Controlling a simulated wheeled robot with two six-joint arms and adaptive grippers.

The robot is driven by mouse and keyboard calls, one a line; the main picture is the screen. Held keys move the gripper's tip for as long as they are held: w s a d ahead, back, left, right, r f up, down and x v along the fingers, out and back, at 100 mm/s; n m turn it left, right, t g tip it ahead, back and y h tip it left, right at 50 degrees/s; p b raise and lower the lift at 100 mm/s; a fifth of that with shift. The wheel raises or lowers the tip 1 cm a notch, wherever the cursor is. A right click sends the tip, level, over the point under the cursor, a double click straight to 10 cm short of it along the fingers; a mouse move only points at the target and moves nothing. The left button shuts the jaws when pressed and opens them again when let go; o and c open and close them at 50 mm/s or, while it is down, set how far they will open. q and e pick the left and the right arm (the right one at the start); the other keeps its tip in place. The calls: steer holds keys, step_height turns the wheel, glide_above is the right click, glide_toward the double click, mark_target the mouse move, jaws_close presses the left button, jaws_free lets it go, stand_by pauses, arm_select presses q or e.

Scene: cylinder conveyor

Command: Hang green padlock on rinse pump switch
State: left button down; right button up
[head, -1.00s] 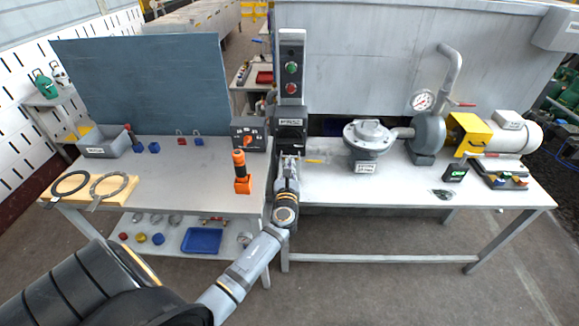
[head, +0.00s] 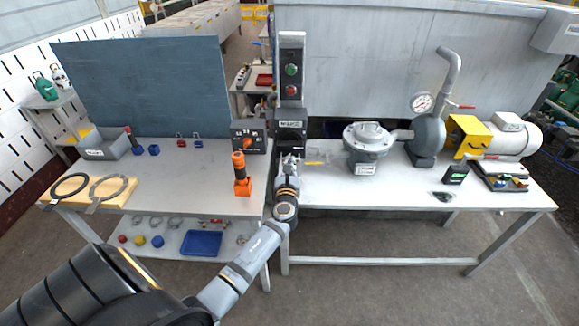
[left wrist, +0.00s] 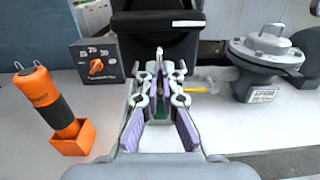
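My left gripper (head: 289,164) is in front of the grey post with green and red buttons. In the left wrist view its purple-padded fingers (left wrist: 160,85) are close around a narrow green body, which I take as the green padlock (left wrist: 160,108). A thin metal piece, apparently its shackle, points forward between the fingertips. Finger contact is partly hidden. A switch box (head: 248,139) with an orange rotary knob stands left of the post; it also shows in the left wrist view (left wrist: 97,65). A black labelled box (head: 290,133) is on the post. I cannot read which is the rinse pump switch.
An orange and black tool (head: 240,172) stands in an orange holder left of my gripper. A grey pump unit (head: 367,146) and a yellow-guarded motor (head: 468,135) stand on the right table. Red and blue padlocks (head: 190,141) are at the back of the left table.

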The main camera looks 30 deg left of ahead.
arm_select(q)
steer(key=shift+w+a, duration=0.15)
steer(key=shift+w, duration=0.1)
steer(key=shift+w+r, duration=0.15)
steer(key=shift+r, duration=0.5)
arm_select(e)
steer(key=shift+s+d+f, duration=0.15)
steer(key=shift+s, duration=0.05)
arm_select(q)
steer(key=shift+w+a+r, duration=0.15)
steer(key=shift+a+r, duration=0.05)
steer(key=shift+r, duration=0.35)
arm_select(e)
steer(key=shift+s+f, duration=0.15)
steer(key=shift+s, duration=0.05)
arm_select(q)
steer(key=shift+s+d+f, duration=0.15)
steer(key=shift+s+f, duration=0.05)
steer(key=shift+f, duration=0.35)
arm_select(e)
steer(key=shift+w+a+r, duration=0.2)
steer(key=shift+w+r, duration=0.15)
arm_select(q)
steer(key=shift+s+f, duration=0.1)
steer(key=shift+f, duration=0.1)
arm_select(e)
steer(key=shift+w+r, duration=0.1)
